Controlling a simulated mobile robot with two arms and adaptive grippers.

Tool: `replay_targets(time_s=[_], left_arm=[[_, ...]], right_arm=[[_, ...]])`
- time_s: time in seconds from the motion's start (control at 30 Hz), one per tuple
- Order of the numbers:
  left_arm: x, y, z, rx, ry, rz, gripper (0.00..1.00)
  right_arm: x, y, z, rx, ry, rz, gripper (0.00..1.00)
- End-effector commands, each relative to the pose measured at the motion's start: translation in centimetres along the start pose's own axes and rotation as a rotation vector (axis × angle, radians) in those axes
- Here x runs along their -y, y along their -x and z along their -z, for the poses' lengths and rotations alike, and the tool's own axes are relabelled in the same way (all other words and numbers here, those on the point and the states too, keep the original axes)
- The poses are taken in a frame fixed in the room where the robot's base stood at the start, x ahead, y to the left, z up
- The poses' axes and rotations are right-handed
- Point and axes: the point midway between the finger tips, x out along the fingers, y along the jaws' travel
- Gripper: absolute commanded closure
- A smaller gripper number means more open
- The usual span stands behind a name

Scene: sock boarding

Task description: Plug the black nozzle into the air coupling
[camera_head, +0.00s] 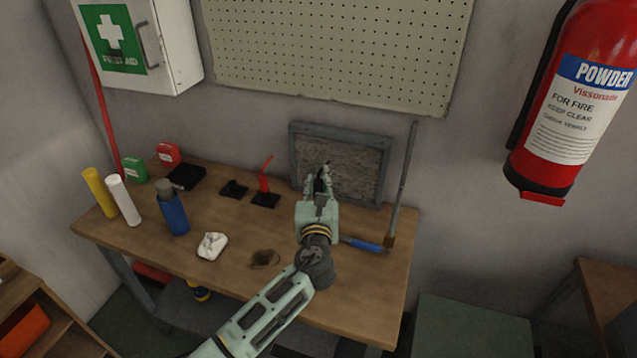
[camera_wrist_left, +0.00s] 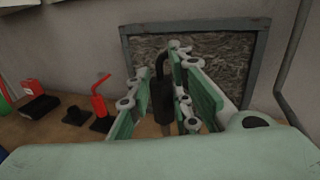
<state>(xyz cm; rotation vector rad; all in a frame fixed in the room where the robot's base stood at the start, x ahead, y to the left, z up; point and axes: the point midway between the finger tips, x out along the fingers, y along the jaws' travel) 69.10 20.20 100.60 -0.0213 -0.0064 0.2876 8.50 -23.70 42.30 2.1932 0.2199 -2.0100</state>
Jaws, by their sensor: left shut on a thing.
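My left gripper (camera_head: 319,183) is raised over the back right of the workbench, in front of a grey-framed panel. It is shut on the black nozzle (camera_wrist_left: 161,95), which stands roughly upright between the fingers with its bent tip at the top. The nozzle also shows as a dark piece between the fingers in the head view (camera_head: 319,186). A grey pipe (camera_head: 403,180) comes down at the bench's right end to a brass-coloured piece (camera_head: 389,242). A blue cylinder (camera_head: 366,245) points left from there; it looks like the air coupling. My right gripper is not in view.
A red bent nozzle (camera_head: 265,180) stands in a black holder, with another black holder (camera_head: 234,189) beside it. The framed panel (camera_head: 363,160) stands behind my gripper. A blue bottle (camera_head: 172,212), white cloth (camera_head: 212,245) and yellow tube (camera_head: 98,192) occupy the bench's left.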

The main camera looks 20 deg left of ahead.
Motion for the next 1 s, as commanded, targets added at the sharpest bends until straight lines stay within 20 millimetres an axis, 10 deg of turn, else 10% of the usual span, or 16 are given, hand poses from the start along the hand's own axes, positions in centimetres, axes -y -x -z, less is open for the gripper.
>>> replay_targets(time_s=[1.0], left_arm=[[-0.1,0.1,6.6,-0.001,0.000,0.000,1.00]], right_arm=[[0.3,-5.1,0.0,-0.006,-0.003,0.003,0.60]])
